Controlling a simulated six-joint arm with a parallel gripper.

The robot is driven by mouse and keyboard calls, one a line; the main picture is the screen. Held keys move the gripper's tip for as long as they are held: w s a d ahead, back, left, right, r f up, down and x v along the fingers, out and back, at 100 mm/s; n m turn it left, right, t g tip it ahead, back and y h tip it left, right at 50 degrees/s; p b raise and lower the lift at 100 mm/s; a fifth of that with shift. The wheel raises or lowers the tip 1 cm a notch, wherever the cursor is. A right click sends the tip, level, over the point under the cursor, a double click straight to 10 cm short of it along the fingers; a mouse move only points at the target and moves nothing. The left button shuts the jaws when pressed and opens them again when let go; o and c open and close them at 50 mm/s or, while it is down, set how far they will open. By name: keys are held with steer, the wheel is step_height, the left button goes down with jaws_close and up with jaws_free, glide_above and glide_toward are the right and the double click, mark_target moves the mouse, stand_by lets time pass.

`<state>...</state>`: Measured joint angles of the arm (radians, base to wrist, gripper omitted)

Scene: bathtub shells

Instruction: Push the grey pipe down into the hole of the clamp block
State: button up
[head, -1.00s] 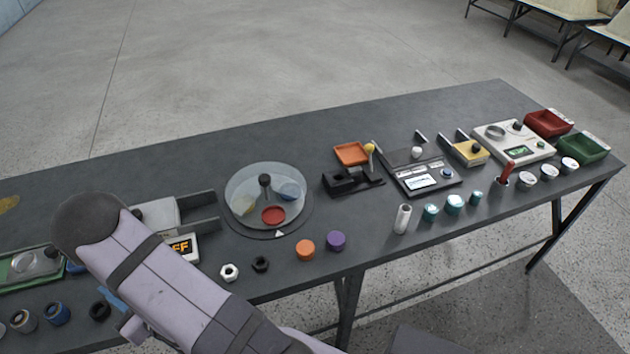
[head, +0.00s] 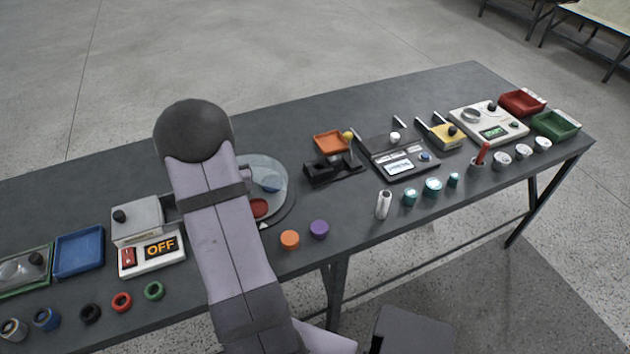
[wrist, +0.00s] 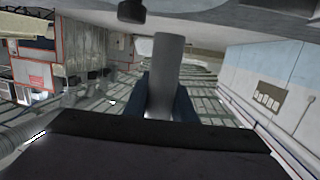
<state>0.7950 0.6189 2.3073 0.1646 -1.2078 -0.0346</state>
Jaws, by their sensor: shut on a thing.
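In the wrist view my gripper (wrist: 164,92) is shut on a plain grey cylinder, which looks like the grey pipe (wrist: 168,58). The pipe stands out beyond the dark blue fingers. In the head view my arm hides the gripper and the pipe. A black block (head: 322,171) with a yellow-knobbed lever stands mid-table, right of the arm; it may be the clamp block, but I cannot make out a hole. It is well apart from the arm.
The round turntable (head: 281,205) is partly hidden behind my arm. A box reading OFF (head: 163,247) stands to its left. A pale upright tube (head: 383,204), teal jars (head: 433,187) and orange and purple caps (head: 319,229) line the front. The table's back strip is clear.

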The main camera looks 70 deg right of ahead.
steer(key=s+d+m+g+h+b, duration=0.2)
steer(key=s+d+m+g+b, duration=0.1)
steer(key=s+d, duration=0.55)
steer(key=m+g+h+b, duration=0.1)
steer(key=m+g+b, duration=0.35)
steer(key=g, duration=0.25)
glide_above(323, 158)
steer(key=f, duration=0.1)
steer(key=shift+f+p, duration=0.35)
steer(key=shift+f, duration=4.7)
steer(key=shift+f, duration=0.1)
steer(key=shift+f, duration=0.1)
steer(key=o, duration=1)
steer(key=shift+r, duration=0.25)
steer(key=shift+a+r+b, duration=0.2)
steer(key=shift+a+b, duration=0.05)
steer(key=shift+a, duration=1)
steer(key=shift+a+r+b, duration=0.15)
steer(key=shift+a+b, duration=0.05)
steer(key=shift+a, duration=1.05)
steer(key=shift+a+r+b, duration=0.2)
steer(key=shift+a+b, duration=0.05)
steer(key=shift+a, duration=1)
